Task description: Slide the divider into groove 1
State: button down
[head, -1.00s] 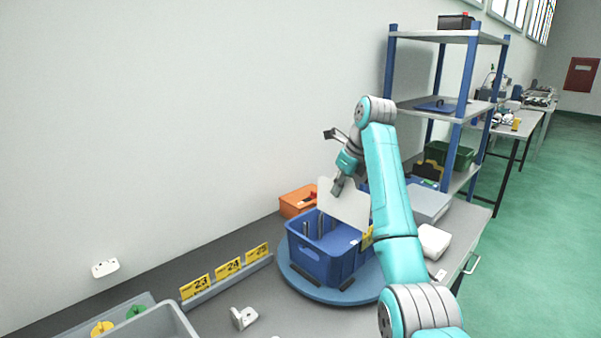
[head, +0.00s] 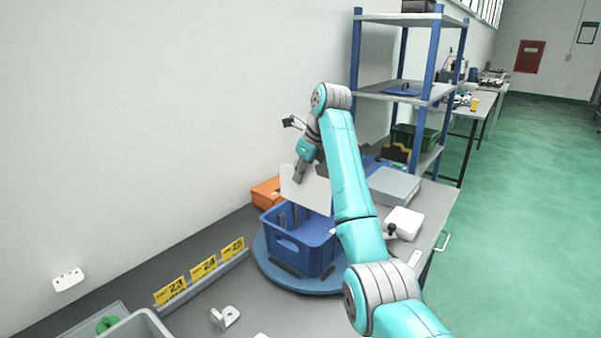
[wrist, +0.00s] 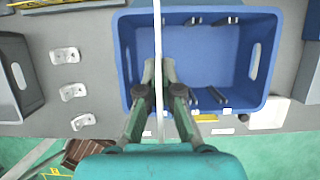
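My gripper (wrist: 158,75) is shut on the divider, a thin white panel (head: 306,190). The divider stands upright in the grip and shows edge-on as a pale strip in the wrist view (wrist: 157,30). It is above the blue crate (head: 300,243), whose rim (wrist: 125,60) lies below the gripper in the wrist view. The divider is over the left part of the crate in that view. Dark groove rails show on the crate's inner walls. Whether the divider's lower edge touches the crate, and which groove is number 1, I cannot tell.
The crate stands on a round blue turntable (head: 262,270) on the grey bench. An orange bin (head: 265,192) is behind it. Yellow number cards (head: 204,266) and a metal bracket (head: 225,317) are at left. A grey box (head: 394,186) and white block (head: 404,222) are at right.

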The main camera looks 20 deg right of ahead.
aim_at(301, 190)
jog(key=shift+f, duration=2.45)
jog(key=shift+f, duration=5.55)
jog(key=c, duration=1.2)
grip_release()
jog(key=shift+c, duration=0.2)
